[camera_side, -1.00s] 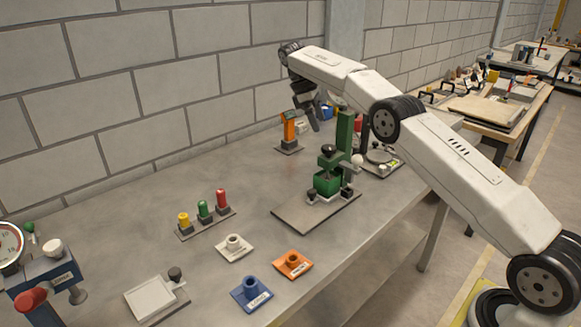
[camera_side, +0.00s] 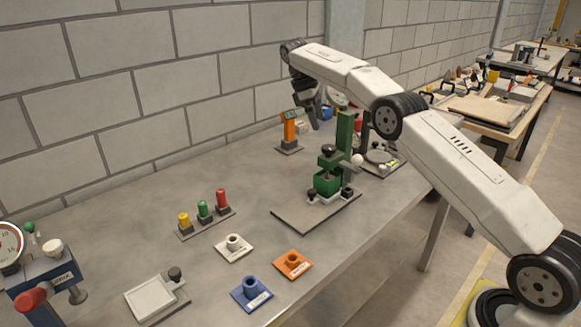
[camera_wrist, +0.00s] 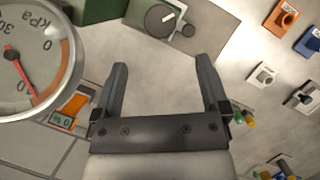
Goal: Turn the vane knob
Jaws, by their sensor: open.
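In the side view a dark round top (camera_side: 328,150) sits on the green stand (camera_side: 344,135). My gripper (camera_wrist: 162,63) is open, with nothing between its fingers. In the side view my gripper (camera_side: 316,118) hangs above the bench, behind and left of the green stand, apart from it.
A kPa gauge (camera_wrist: 35,60) is close on the left of the wrist view. An orange device (camera_side: 289,128) stands near my gripper. Orange (camera_side: 292,264), blue (camera_side: 251,292) and white (camera_side: 234,247) cup bases lie in front.

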